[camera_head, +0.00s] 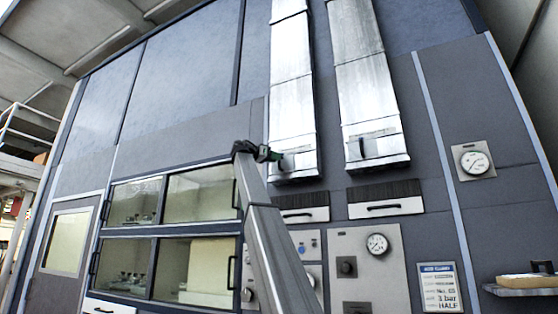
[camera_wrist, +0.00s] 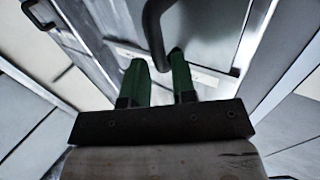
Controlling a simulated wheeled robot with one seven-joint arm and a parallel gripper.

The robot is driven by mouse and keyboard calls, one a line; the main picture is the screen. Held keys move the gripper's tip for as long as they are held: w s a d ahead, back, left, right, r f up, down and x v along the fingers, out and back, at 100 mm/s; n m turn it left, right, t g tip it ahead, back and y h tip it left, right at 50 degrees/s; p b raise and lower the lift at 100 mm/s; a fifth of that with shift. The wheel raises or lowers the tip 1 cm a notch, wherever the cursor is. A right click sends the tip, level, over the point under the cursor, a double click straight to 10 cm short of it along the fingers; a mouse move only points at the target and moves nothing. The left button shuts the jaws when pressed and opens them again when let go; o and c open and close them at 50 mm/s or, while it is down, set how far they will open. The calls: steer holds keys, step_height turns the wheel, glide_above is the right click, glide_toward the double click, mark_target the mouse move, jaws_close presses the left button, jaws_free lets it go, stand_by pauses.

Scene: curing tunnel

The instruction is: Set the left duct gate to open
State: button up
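The left duct (camera_head: 291,85) is a tall pale metal duct on the dark wall, with a gate plate and a dark handle (camera_head: 287,163) near its lower end. My gripper (camera_head: 274,154) is at the left side of that handle, partly in front of it. In the wrist view the two green fingers (camera_wrist: 157,66) stand apart with a narrow gap. The curved dark bar of the handle (camera_wrist: 155,32) comes down to the gap between the fingertips. Light shows between the bar and the left finger; contact with the right finger is unclear.
The right duct (camera_head: 360,80) has a similar handle (camera_head: 362,149). Below are drawers (camera_head: 385,208), a panel with a gauge (camera_head: 377,244) and a sign (camera_head: 438,288). Glazed windows (camera_head: 198,194) lie to the left. A shelf (camera_head: 520,290) juts out at lower right.

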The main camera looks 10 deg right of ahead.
steer(key=shift+x, duration=1.35)
steer(key=shift+c, duration=0.3)
jaws_close()
